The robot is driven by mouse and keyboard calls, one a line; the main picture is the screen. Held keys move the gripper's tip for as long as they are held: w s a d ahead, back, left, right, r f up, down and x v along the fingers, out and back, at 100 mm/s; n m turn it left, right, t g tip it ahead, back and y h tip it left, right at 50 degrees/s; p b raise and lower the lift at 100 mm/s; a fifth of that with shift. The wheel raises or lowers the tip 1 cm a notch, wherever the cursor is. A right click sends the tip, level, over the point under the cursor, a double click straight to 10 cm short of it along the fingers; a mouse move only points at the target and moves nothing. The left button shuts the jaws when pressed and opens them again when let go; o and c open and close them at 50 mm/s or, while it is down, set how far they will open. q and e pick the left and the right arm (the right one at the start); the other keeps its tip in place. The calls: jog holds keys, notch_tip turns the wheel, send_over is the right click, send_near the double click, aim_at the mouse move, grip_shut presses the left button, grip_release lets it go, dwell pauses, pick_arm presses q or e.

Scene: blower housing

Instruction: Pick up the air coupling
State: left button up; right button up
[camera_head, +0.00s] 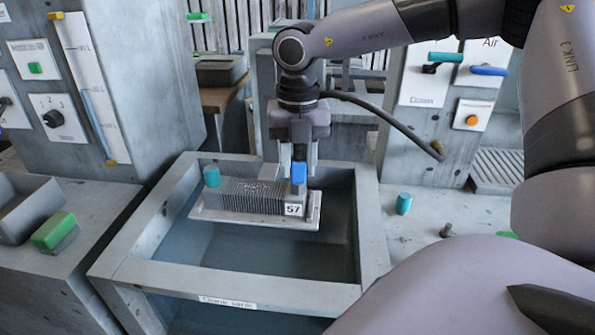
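A small teal cylinder (403,203) stands on the right counter. I cannot tell which piece is the air coupling. My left gripper is not in view.
The tank's (238,285) grey rim surrounds the plate. A panel marked Air (490,56) with a blue handle stands at the back right. A small grey peg (447,230) is on the right counter. A green-topped block (54,231) and grey bin (22,205) are at left.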

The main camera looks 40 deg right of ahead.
grip_shut()
jog(key=shift+r, duration=0.55)
notch_tip(320, 180, up, 19)
jog(key=shift+p, duration=0.3)
jog(key=shift+f, duration=0.1)
